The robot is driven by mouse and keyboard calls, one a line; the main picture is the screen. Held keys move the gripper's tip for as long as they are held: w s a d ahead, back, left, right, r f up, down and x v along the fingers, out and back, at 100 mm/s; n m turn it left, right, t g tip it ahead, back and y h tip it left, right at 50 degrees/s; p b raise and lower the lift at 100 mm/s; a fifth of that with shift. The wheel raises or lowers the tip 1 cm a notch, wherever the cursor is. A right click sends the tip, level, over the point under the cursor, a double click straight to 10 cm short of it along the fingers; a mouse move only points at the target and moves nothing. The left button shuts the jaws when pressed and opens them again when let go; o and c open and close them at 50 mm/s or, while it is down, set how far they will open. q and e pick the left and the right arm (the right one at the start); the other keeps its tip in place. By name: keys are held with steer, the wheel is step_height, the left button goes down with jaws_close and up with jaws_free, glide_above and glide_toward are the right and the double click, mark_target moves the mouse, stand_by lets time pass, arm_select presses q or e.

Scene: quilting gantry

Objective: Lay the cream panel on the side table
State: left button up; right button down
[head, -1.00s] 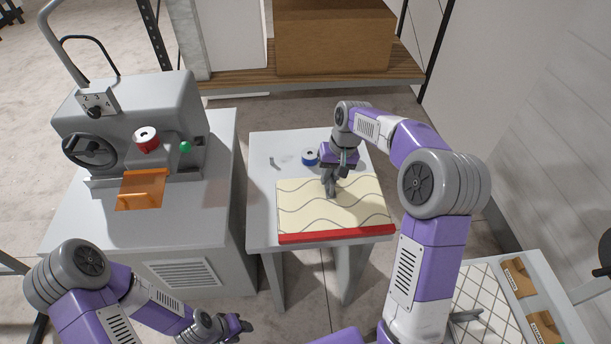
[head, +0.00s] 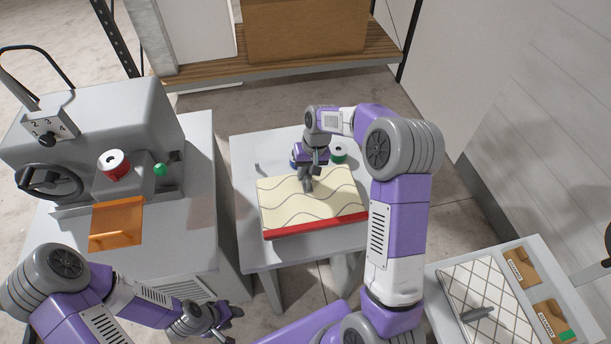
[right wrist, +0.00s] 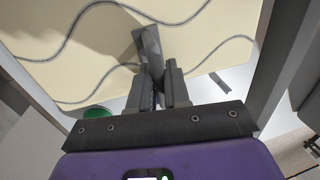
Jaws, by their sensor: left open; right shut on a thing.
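The cream panel (head: 335,192), with wavy grey lines and a red front edge, is flat over the pale side table (head: 247,255). I cannot tell whether it rests on the top or is held just above it. My right gripper (head: 308,187) points down at the panel's middle and is shut on its grey grip, which also shows in the right wrist view (right wrist: 149,42) between the fingers. My left gripper (head: 228,325) is open and empty at the lower left, away from the table.
A blue spool (head: 293,162) and a green spool (head: 339,152) stand behind the panel. A grey machine (head: 95,130) with an orange plate (head: 116,224) stands left. A quilted panel (head: 487,295) lies on another table at the lower right.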

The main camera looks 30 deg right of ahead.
steer(key=shift+f, duration=0.8)
steer(key=shift+f, duration=0.15)
steer(key=c, duration=1.1)
jaws_free()
steer(key=shift+r, duration=0.2)
step_height(320, 180, up, 12)
steer(key=d+p, duration=0.1)
steer(key=d, duration=0.1)
steer(key=shift+s+d, duration=0.15)
steer(key=shift+s, duration=0.1)
steer(key=shift+f, duration=0.1)
